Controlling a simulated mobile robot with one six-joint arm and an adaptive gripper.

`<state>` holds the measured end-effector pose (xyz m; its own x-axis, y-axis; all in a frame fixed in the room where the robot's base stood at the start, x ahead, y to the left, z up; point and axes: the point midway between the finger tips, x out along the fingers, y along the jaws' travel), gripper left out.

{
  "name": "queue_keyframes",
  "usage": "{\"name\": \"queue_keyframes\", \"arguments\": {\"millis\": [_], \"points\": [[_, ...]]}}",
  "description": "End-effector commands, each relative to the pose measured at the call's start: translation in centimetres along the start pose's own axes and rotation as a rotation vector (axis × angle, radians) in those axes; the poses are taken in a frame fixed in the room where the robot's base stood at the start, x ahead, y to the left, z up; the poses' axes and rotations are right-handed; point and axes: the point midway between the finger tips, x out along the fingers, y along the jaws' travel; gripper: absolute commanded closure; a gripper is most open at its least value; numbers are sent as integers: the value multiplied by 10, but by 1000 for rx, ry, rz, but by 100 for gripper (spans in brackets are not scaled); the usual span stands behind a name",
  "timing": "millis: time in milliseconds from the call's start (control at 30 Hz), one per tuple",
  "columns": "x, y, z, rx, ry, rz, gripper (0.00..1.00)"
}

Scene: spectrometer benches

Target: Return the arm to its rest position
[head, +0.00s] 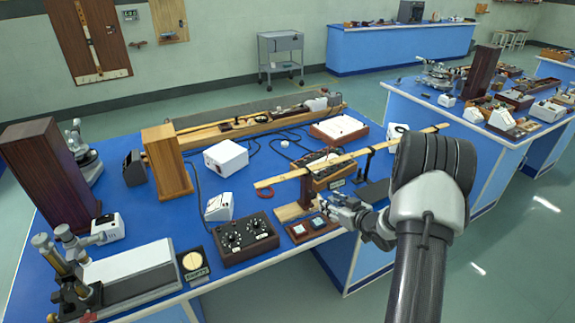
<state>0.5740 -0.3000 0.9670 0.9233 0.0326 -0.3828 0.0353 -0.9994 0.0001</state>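My arm reaches in from the lower right, over the right front edge of the blue bench (75,222). My gripper (338,208) is at its end, pointing left, near a wooden beam (325,169) on stands. A small dark wooden box (312,228) with glassy windows appears just below and left of the gripper. The fingers are small and dark here; I cannot tell whether they are open or shut, or touching anything. I see no object clearly held. My arm hides part of the bench's right edge.
A black two-dial box (247,238) and a white meter (219,206) stand left of the gripper. Another crowded blue bench (480,130) stands at the right. Open floor (500,270) lies right of my arm.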

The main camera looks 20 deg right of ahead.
Motion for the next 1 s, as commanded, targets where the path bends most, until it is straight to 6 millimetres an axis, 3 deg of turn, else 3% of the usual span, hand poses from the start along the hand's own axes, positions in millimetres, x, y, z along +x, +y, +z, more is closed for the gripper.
{"name": "queue_keyframes", "arguments": {"millis": [133, 233, 367, 467, 600, 700, 867, 1000], "points": [[0, 0, -1, -2, -1, 1, 60], [-1, -2, -14, -20, -17, 20, 60], [-9, -10, -54, -71, -77, 83, 60], [-26, -25, -93, -109, -145, 151, 60], [-64, -56, -135, -127, -240, 234, 60], [-100, -85, -155, -121, -306, 273, 60], [-167, -139, -167, -85, -412, 294, 60], [-231, -193, -157, -43, -510, 263, 60]]}}
